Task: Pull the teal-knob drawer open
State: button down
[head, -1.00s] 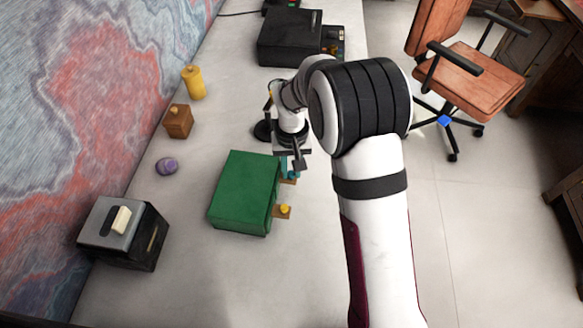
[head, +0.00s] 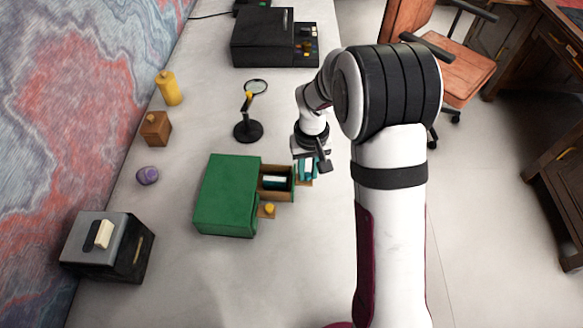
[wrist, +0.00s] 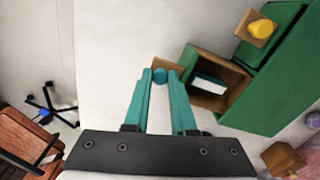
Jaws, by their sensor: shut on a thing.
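The green cabinet (head: 222,190) stands on the desk, and it also shows in the wrist view (wrist: 285,70). Its teal-knob drawer (head: 277,195) is pulled out to the right, so the wooden inside is visible. A teal and white block (head: 275,182) lies in it and also shows in the wrist view (wrist: 209,86). My gripper (wrist: 160,75) is shut on the teal knob (wrist: 159,77), one teal finger on each side of it. In the head view the knob is hidden by my gripper (head: 306,176). The yellow-knob drawer (wrist: 255,26) beside it appears closed.
A magnifier on a black stand (head: 248,130) is behind the cabinet. A black machine (head: 265,45) stands farther back. A purple object (head: 148,176), wooden box (head: 155,129), yellow bottle (head: 168,90) and toaster-like box (head: 105,245) are left. The desk's right edge is near my gripper.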

jog(key=c, duration=1)
grip_release()
jog(key=shift+r, duration=0.1)
notch_tip(320, 180, up, 16)
jog(key=shift+s, duration=0.1)
jog(key=s+d+m+y, duration=0.1)
jog(key=s+d+m, duration=0.2)
jog(key=s, duration=2.4)
jog(key=m, duration=0.4)
jog(key=shift+d+f+m+y, duration=0.2)
jog(key=shift+f+m+y, duration=0.2)
